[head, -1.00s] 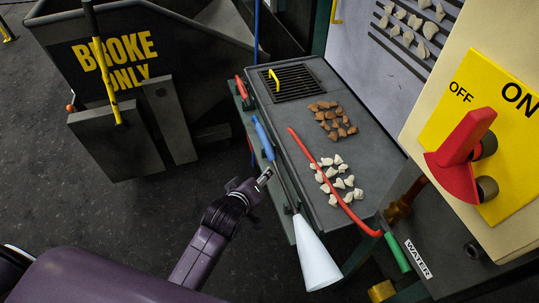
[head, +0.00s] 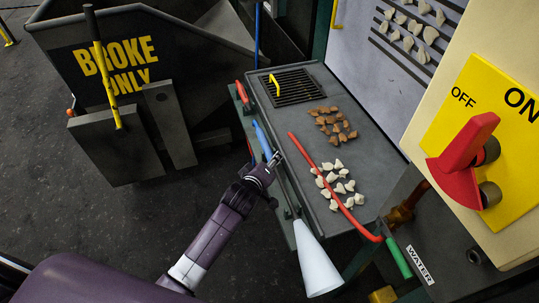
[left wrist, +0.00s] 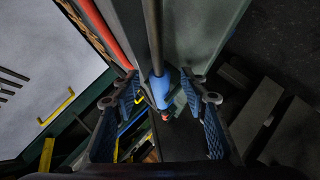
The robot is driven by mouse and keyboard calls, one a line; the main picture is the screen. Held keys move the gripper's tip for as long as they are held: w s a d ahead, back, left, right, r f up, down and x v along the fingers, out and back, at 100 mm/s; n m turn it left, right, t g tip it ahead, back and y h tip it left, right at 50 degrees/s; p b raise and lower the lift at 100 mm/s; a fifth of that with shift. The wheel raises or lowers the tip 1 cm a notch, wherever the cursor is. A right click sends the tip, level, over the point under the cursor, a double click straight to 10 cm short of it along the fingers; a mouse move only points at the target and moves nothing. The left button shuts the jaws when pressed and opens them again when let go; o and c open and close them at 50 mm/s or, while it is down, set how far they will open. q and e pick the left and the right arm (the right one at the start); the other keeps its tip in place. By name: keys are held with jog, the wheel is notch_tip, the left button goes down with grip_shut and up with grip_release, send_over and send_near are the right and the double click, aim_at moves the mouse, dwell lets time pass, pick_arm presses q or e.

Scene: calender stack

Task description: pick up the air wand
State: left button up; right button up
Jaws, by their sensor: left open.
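The air wand has a blue handle (head: 262,140), a thin grey tube and a white cone (head: 316,262). It lies along the near side of the grey bench, cone toward the bottom of the head view. My left gripper (head: 275,158) is at the wand, by the lower end of the handle. In the left wrist view, the open left gripper (left wrist: 161,84) has one finger on each side of the wand. The blue handle (left wrist: 160,90) and grey tube (left wrist: 153,35) show between the fingers, with no clear grip on them. My right gripper is out of view.
The bench top (head: 300,120) holds a slotted grate (head: 297,88), brown chips (head: 332,122), white chips (head: 335,182) and a red pipe (head: 330,182) with a green end. A switch panel with a red lever (head: 465,150) stands right. A dark "BROKE ONLY" bin (head: 180,60) stands left.

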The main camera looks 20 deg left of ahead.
pick_arm(q)
grip_shut()
jog(key=shift+w, duration=0.1)
jog(key=shift+r, duration=0.1)
dwell(0.4)
notch_tip(320, 180, up, 20)
jog(key=p, duration=0.1)
